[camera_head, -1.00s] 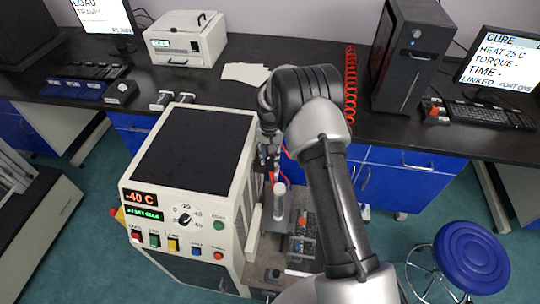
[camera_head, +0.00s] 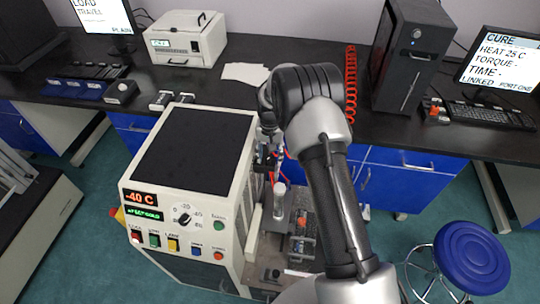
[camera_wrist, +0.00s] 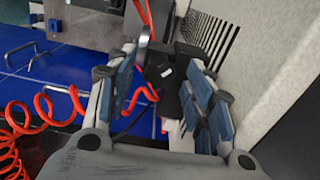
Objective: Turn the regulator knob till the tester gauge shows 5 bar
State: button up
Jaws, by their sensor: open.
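The white tester cabinet (camera_head: 241,190) stands at the left centre in the head view, with a round dial (camera_head: 183,215) on its front panel. My gripper (camera_head: 272,158) is beside the cabinet's back right edge, partly covered by my arm. In the wrist view my gripper (camera_wrist: 160,100) is open, with blue pads on both sides. A black block (camera_wrist: 168,78), perhaps the regulator, shows between and beyond the fingers. I cannot tell whether they touch it. A grey curved metal piece (camera_wrist: 146,25) is just above it. No pressure gauge face is readable in either view.
A red coiled hose (camera_wrist: 50,110) runs at the left of the wrist view. The vented cabinet wall (camera_wrist: 255,50) is close on the right. A clear upright cylinder (camera_head: 279,197) stands below my gripper. A blue stool (camera_head: 471,256) is at the right.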

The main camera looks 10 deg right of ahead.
aim_at(270, 157)
notch_tip(270, 157, up, 12)
jog(key=shift+f, duration=0.2)
dwell(1.5)
